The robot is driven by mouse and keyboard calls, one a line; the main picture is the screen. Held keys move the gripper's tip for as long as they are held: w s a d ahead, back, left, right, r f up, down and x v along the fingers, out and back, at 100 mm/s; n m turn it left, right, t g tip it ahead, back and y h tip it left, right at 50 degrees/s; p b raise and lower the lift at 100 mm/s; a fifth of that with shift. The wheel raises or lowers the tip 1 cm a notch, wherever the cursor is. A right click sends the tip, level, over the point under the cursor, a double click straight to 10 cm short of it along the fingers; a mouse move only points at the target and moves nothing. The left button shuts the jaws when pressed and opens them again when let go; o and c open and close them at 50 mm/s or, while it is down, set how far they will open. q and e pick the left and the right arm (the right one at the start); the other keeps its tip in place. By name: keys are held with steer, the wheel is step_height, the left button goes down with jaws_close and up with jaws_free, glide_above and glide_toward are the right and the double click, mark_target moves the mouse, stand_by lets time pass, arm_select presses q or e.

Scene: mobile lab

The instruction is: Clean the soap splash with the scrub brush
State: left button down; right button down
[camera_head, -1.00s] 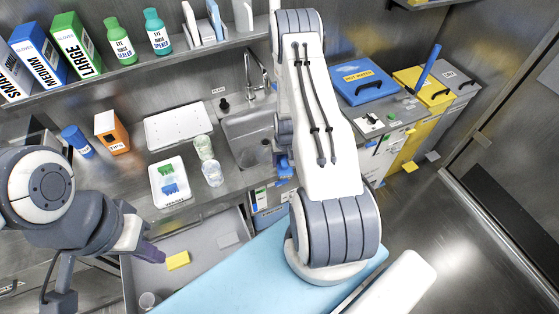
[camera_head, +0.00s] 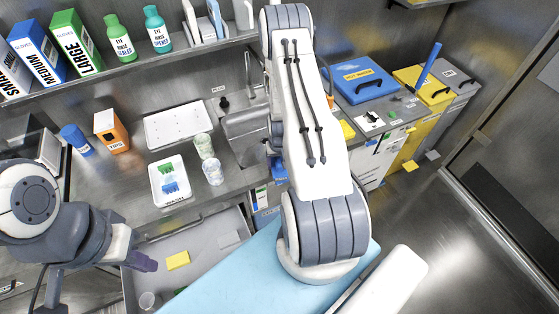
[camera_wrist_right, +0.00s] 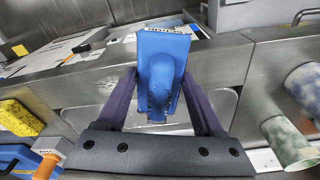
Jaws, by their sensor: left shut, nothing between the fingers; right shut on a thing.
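My right gripper (camera_wrist_right: 165,105) is shut on a blue object (camera_wrist_right: 158,80), seemingly the scrub brush. Its broad, lettered end points away from the purple fingers. In the head view my right arm hides that gripper; a blue patch (camera_head: 278,171) shows beside the arm, below the sink. My left gripper (camera_head: 146,263) is shut and empty over the grey drawer at the lower left. I cannot make out the soap splash in either view.
The sink (camera_head: 243,135) is partly behind my right arm. Two cups (camera_head: 213,171) and a white tray (camera_head: 170,183) stand left of it. A yellow sponge (camera_wrist_right: 18,117) shows in the wrist view. The open drawer (camera_head: 206,238) holds a yellow block (camera_head: 178,260).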

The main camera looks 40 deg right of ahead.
step_height(320, 180, up, 3)
steer(key=shift+f+p, duration=0.1)
steer(key=shift+p, duration=0.6)
steer(key=shift+s+r, duration=0.15)
steer(key=shift+r, duration=0.1)
steer(key=shift+s+d+r+p, duration=0.15)
steer(key=shift+s+r+p, duration=0.05)
steer(key=shift+r+p, duration=0.55)
steer(key=shift+w+r+p, duration=0.1)
steer(key=shift+r+p, duration=1.1)
steer(key=shift+r, duration=0.5)
